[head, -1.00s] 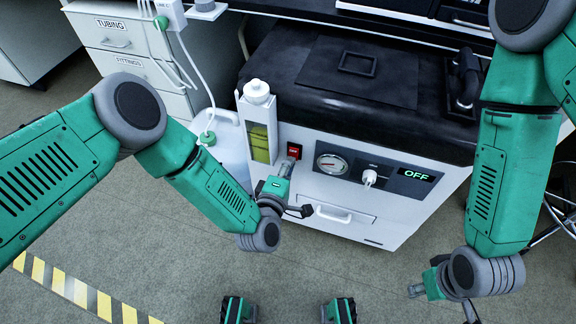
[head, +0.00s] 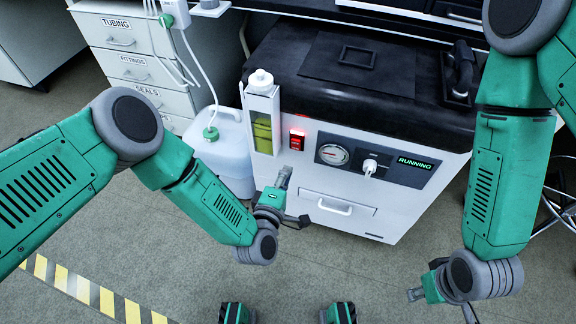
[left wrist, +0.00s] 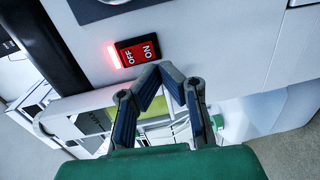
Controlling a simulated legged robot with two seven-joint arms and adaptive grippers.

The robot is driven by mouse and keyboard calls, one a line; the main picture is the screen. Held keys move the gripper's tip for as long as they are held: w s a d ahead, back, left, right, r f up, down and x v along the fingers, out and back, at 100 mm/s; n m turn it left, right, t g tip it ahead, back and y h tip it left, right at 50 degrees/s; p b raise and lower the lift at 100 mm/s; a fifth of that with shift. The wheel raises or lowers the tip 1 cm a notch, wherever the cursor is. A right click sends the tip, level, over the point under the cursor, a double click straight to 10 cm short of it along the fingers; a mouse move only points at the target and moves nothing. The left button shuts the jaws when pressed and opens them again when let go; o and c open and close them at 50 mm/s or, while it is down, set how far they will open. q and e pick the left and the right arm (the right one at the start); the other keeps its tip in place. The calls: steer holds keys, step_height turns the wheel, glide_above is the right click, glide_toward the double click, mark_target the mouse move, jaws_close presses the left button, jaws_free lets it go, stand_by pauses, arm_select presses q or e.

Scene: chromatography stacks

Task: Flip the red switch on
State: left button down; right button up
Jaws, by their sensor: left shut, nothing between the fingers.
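The red switch (head: 297,140) is on the white front panel of the machine, left of the round gauge. In the left wrist view the switch (left wrist: 138,50) shows OFF and ON markings, with a lit red strip beside it. The display (head: 414,163) on the panel reads RUNNING in green. My left gripper (head: 284,172) is shut and empty, a little below the switch and apart from it. Its fingertips (left wrist: 160,70) meet just below the switch in the left wrist view. My right gripper (head: 416,294) is low at the right, far from the switch; its finger state is unclear.
A bottle in a holder (head: 262,112) with yellow-green liquid is mounted left of the switch. A white jug (head: 225,150) with a tube stands beside the machine. Floor in front is clear.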

arm_select(q)
steer(key=f+p+v, duration=0.2)
steer(key=v, duration=0.6)
steer(key=shift+d+r, duration=0.1)
